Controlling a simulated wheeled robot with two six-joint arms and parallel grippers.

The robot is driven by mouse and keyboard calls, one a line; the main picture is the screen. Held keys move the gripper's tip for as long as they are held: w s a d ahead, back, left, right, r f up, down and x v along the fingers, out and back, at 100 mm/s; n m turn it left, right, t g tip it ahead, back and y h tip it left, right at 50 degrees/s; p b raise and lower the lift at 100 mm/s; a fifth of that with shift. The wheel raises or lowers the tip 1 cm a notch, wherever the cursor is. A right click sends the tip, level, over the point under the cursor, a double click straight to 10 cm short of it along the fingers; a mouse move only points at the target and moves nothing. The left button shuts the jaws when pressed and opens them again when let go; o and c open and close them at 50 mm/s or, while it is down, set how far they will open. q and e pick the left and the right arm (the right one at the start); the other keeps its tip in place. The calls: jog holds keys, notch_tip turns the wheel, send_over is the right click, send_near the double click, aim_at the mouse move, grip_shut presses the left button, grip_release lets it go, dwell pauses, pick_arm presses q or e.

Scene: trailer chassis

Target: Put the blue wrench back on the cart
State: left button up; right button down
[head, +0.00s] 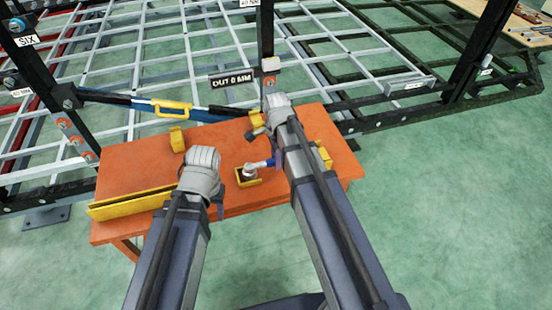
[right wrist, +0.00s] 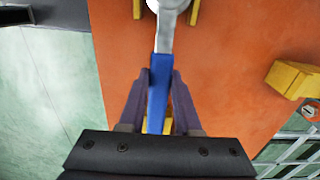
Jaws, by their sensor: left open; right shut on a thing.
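The blue wrench (head: 263,163) has a blue handle and a silver head. In the right wrist view my right gripper (right wrist: 160,92) is shut on the blue handle (right wrist: 158,98), with the silver head pointing away from me. The head lies at or over a small yellow holder (head: 241,182) on the orange cart (head: 130,168); I cannot tell whether it touches. In the head view my right arm partly hides the handle and right gripper. My left gripper (head: 232,193) is open and empty over the cart, left of the holder.
A long yellow tray (head: 130,205) lies along the cart's left front edge. Yellow blocks stand at the cart's back (head: 177,139) and right (head: 324,156). The trailer frame (head: 360,105) runs behind the cart. Green floor is clear at right.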

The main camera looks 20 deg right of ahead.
jog(key=c, duration=0.5)
grip_release()
jog(key=o, duration=0.5)
jog(key=shift+c, duration=0.2)
jog(key=shift+r, duration=0.15)
jog(key=shift+r+p, duration=3.9)
jog(key=shift+p, duration=0.1)
